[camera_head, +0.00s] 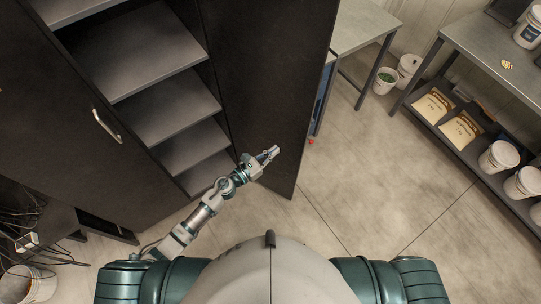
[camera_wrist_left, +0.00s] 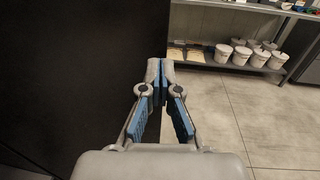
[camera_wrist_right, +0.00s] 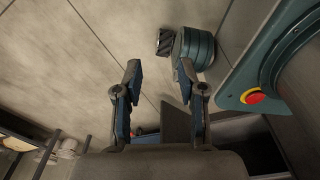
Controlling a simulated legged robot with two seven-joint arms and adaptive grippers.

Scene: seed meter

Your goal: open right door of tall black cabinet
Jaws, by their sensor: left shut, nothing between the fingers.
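The tall black cabinet has its left door (camera_head: 60,120) shut, with a pale bar handle (camera_head: 105,126) on it. Its right door (camera_head: 275,75) stands swung out, and bare grey shelves (camera_head: 160,65) show inside. My left gripper (camera_head: 274,151) is shut and empty, in front of the right door's inner face near its lower free edge. In the left wrist view the closed fingertips (camera_wrist_left: 160,68) show beside the dark door panel (camera_wrist_left: 80,75); I cannot tell whether they touch it. My right gripper (camera_wrist_right: 158,78) is open and empty over the floor, out of the head view.
A grey table (camera_head: 358,28) stands beyond the open door. A bench (camera_head: 490,50) at the right has white buckets (camera_head: 498,156) and bags (camera_head: 433,106) on its lower shelf. Cables and a bucket (camera_head: 30,285) lie at lower left. The floor (camera_head: 370,190) at right is clear.

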